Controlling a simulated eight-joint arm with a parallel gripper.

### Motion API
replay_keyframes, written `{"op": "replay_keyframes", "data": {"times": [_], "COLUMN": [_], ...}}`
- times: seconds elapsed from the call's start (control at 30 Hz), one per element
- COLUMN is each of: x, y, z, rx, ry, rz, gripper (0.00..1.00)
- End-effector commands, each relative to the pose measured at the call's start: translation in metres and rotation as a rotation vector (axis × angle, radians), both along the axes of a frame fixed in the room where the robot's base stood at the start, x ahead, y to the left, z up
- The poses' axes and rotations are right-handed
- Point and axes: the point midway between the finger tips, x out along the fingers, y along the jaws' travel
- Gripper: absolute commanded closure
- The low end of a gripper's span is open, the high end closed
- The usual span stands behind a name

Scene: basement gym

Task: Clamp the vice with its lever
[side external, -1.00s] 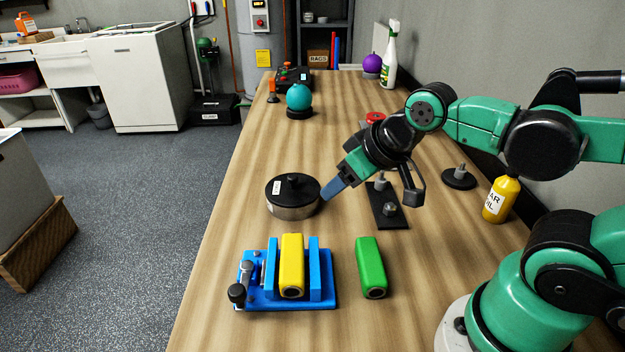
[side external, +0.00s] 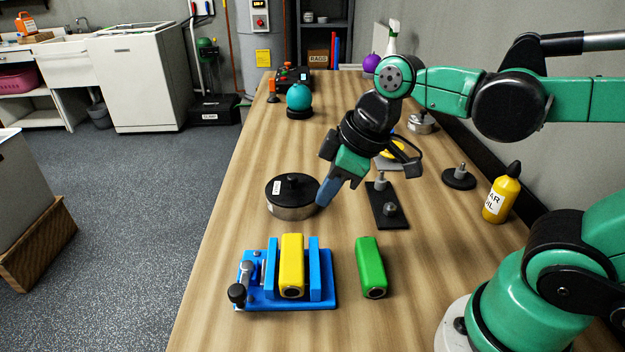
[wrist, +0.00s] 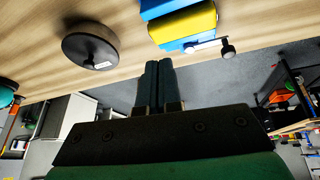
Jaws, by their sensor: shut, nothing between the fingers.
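My gripper (side external: 323,198) is shut and empty. In the side view it is behind the vice, at the right edge of the round lidded tin. In the wrist view its fingers (wrist: 158,66) lie together.
The round tin (side external: 293,206) with a black lid sits behind the vice. A green block (side external: 370,267) lies to the vice's right. A black plate with pegs (side external: 387,212) and a yellow bottle (side external: 500,200) are further right. The bench in front of the vice is clear.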

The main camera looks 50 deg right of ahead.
Motion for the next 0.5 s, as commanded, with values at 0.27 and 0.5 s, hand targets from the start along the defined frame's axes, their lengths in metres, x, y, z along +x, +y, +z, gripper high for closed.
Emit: {"op": "replay_keyframes", "data": {"times": [0.27,0.5], "x": [-0.003,-0.005], "y": [0.034,0.042], "z": [0.011,0.013], "rx": [-0.012,-0.005], "ry": [0.088,0.093], "rz": [0.555,0.691], "gripper": [1.0,1.0]}}
